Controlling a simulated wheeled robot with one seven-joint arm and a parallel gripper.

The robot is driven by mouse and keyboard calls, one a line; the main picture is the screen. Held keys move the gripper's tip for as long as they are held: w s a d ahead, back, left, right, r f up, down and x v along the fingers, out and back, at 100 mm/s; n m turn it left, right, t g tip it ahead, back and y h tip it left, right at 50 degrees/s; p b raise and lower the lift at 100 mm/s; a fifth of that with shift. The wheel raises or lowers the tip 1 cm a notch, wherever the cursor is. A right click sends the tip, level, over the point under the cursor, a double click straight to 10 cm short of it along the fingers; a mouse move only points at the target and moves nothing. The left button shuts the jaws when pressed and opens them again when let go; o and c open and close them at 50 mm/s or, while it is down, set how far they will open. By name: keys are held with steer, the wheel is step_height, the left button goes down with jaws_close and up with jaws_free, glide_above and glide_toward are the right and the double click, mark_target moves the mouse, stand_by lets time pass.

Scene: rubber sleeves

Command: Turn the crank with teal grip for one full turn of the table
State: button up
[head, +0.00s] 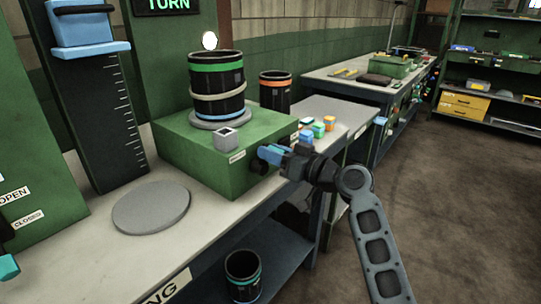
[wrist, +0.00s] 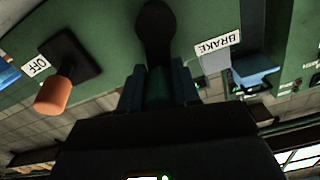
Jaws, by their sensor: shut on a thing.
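The crank shows in the wrist view as a black arm (wrist: 155,30) on the green housing, with a dark teal grip (wrist: 157,88) standing out from it. My gripper (head: 270,156) is shut on the teal grip, with one finger on each side in the wrist view. In the head view the fingers and wrist hide most of the crank. The round table (head: 207,122) sits on top of the green box (head: 190,160). A black drum (head: 217,88) with a green stripe and a pale band stands upright on it.
A grey disc (head: 150,207) lies on the bench. An orange-striped drum (head: 275,92) stands behind the box. A lit TURN sign (head: 168,4) shows above.

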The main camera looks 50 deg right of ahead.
mark_target(278, 187)
steer(key=d+m, duration=0.1)
steer(key=m, duration=0.1)
steer(key=f+m, duration=0.1)
steer(key=m, duration=0.1)
steer(key=d+m, duration=0.1)
steer(key=shift+d+f+m, duration=0.25)
steer(key=shift+d+m, duration=0.05)
steer(key=shift+m, duration=0.1)
steer(key=m, duration=0.1)
steer(key=f+m, duration=0.1)
steer(key=m, duration=0.1)
steer(key=shift+d+f+m, duration=0.15)
steer(key=shift+d+m, duration=0.15)
steer(key=shift+d, duration=0.05)
steer(key=f+m+p, duration=0.1)
steer(key=m, duration=0.1)
steer(key=shift+d+f+m, duration=0.15)
steer(key=shift+m, duration=0.15)
steer(key=shift+a+f+m+p, duration=0.2)
steer(key=shift+f+m+p, duration=0.4)
steer(key=shift+m, duration=0.8)
steer(key=shift+a+f+m+p, duration=0.2)
steer(key=shift+f+m+p, duration=0.35)
steer(key=shift+m, duration=0.85)
steer(key=shift+a+f+m+p, duration=0.2)
steer(key=shift+f+m+p, duration=0.2)
steer(key=shift+f+m, duration=0.7)
steer(key=shift+a+r+m, duration=0.1)
steer(key=shift+r+m, duration=0.15)
steer(key=shift+m, duration=0.15)
